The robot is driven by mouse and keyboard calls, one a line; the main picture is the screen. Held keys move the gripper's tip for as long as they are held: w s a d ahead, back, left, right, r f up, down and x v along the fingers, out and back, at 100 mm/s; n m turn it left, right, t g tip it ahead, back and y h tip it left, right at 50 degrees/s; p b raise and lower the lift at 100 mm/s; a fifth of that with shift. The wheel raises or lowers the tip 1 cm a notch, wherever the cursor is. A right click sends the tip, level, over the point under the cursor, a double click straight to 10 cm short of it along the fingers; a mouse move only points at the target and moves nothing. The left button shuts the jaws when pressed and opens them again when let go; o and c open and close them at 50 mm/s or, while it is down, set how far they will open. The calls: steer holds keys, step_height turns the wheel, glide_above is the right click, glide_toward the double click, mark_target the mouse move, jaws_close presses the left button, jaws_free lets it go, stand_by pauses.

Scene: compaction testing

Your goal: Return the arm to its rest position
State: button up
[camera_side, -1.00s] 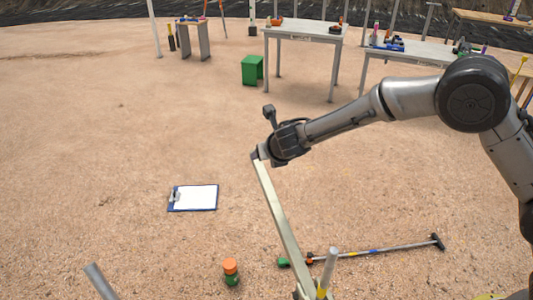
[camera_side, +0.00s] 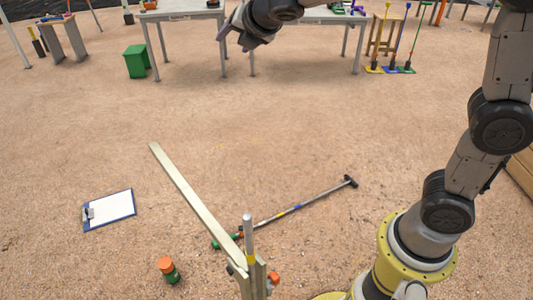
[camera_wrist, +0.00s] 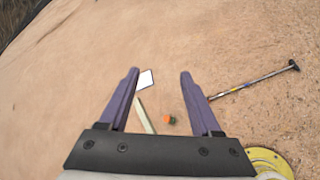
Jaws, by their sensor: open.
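My gripper (camera_side: 237,36) is at the top of the side view, raised well above the ground, with my arm bent upward from its yellow base at the right. A long pale beam (camera_side: 190,197) runs diagonally from a wooden post at the lower middle toward the upper left. It also shows small in the wrist view (camera_wrist: 144,115). The gripper is apart from the beam.
A clipboard (camera_side: 108,210) lies on the left. A jar with an orange lid (camera_side: 168,270) stands near the front. A long rod (camera_side: 297,206) lies right of the beam. A green bin (camera_side: 136,61) and tables (camera_side: 183,14) stand at the back. Open dirt lies between.

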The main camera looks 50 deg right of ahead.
steer(key=s+d+r+m+g, duration=0.1)
steer(key=s+d+m, duration=0.4)
steer(key=s, duration=0.4)
steer(key=s+d+r+m+g, duration=0.1)
steer(key=s+d+m, duration=0.1)
steer(key=s+m, duration=0.55)
steer(key=s+a+f+m+g+y, duration=0.1)
steer(key=s+a+f+m, duration=0.1)
steer(key=s+f+m, duration=0.3)
steer(key=s+a+f+m+g+y, duration=0.2)
steer(key=s+f+m, duration=0.4)
steer(key=s, duration=0.6)
steer(key=shift+a+f+m, duration=0.2)
steer(key=shift+a+m, duration=0.1)
steer(key=shift+m, duration=0.75)
